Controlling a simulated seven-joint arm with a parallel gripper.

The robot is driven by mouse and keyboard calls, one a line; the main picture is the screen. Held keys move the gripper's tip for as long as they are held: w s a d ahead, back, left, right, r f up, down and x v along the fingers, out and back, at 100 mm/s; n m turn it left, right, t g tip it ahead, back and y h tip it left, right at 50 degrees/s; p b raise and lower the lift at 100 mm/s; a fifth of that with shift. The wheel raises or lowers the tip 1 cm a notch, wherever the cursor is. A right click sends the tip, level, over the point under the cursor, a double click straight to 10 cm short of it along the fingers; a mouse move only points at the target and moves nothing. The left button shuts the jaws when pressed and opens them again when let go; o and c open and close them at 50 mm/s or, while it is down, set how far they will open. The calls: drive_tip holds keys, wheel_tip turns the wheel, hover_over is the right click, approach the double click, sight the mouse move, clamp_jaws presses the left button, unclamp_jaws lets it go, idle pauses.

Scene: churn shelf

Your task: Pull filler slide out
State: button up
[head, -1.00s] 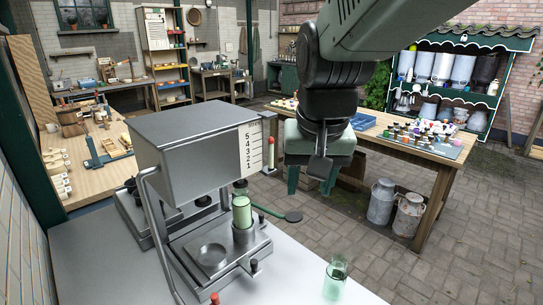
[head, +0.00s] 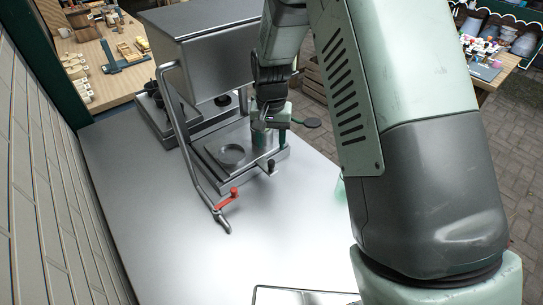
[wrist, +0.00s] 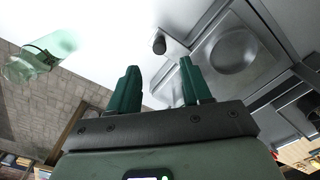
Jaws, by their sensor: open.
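The filler (head: 205,55) is a grey metal box above a low metal base. In its base sits a slide plate with a round recess (head: 231,154); the plate also shows in the wrist view (wrist: 232,50). A black knob (head: 271,166) sticks out at the plate's front edge. My gripper (head: 270,140) is open and low at the right end of the base, near the knob. In the wrist view my open fingers (wrist: 155,85) point toward the knob (wrist: 159,44), which shows between and beyond the tips, apart from them. Part of the base is hidden behind my gripper.
A red-handled lever (head: 228,198) hangs at the filler's front. A wire frame (head: 300,290) lies at the near edge. The middle counter (head: 170,230) is clear.

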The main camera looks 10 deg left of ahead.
sight(271, 161)
wheel_tip(271, 161, down, 7)
drive_tip(key=shift+f, duration=0.1)
idle(0.3)
clamp_jaws()
